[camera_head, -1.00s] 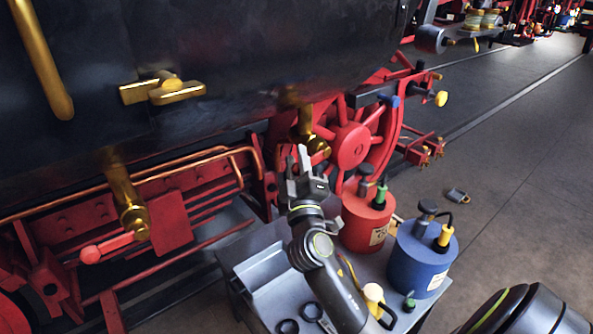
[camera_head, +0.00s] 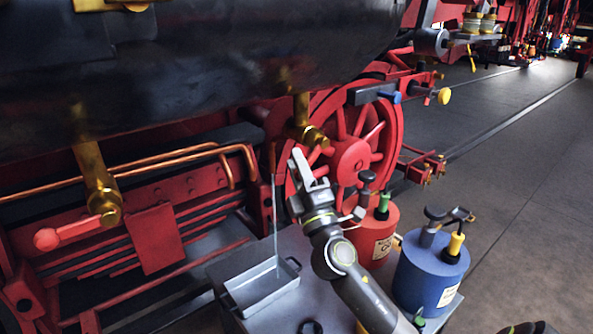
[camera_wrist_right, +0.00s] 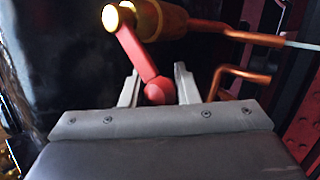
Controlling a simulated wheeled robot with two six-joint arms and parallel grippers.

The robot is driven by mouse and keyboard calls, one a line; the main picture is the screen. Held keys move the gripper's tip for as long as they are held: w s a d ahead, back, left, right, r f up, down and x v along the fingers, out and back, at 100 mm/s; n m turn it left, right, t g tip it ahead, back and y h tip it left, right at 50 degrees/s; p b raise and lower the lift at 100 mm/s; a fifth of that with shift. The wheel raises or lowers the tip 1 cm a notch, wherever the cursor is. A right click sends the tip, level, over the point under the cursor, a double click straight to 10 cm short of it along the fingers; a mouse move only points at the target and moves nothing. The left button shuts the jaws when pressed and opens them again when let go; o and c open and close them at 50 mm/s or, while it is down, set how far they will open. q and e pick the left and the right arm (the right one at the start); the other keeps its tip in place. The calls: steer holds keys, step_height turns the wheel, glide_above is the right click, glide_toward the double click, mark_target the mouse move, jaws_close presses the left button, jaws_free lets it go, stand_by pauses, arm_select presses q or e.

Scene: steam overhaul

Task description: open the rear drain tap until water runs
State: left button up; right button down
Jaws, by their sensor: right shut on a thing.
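The drain tap at my right gripper is a brass body (camera_head: 307,132) under the dark boiler, beside the red spoked wheel. In the right wrist view, the brass tap (camera_wrist_right: 160,18) carries a red lever (camera_wrist_right: 137,52) ending in a round knob (camera_wrist_right: 158,91). My right gripper (camera_head: 302,160) is shut on that knob, which sits between its two fingers (camera_wrist_right: 158,88). A thin pale stream of water (camera_head: 276,225) falls from the copper pipe end into a grey tray; it also shows in the wrist view (camera_wrist_right: 303,45). My left gripper is out of view.
A second brass tap (camera_head: 103,190) with a red lever (camera_head: 75,229) is at the left. The tray (camera_head: 265,299) stands on a grey cart beside a red can (camera_head: 378,235) and a blue can (camera_head: 428,275). The floor at the right is clear.

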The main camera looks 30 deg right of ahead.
steer(key=shift+d, duration=0.1)
steer(key=c, duration=1.4)
jaws_free()
steer(key=shift+c, duration=0.2)
steer(key=o, duration=0.3)
steer(key=shift+w+d+f, duration=0.15)
steer(key=shift+d, duration=0.1)
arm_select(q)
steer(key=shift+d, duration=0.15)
arm_select(e)
steer(key=shift+a, duration=0.15)
steer(key=shift+s+f, duration=0.3)
steer(key=shift+s, duration=0.1)
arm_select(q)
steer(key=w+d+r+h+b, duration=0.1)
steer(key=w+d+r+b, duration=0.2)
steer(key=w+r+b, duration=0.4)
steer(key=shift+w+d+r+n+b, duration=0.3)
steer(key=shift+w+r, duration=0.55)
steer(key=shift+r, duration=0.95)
arm_select(e)
steer(key=v, duration=1.6)
steer(key=shift+s, duration=0.2)
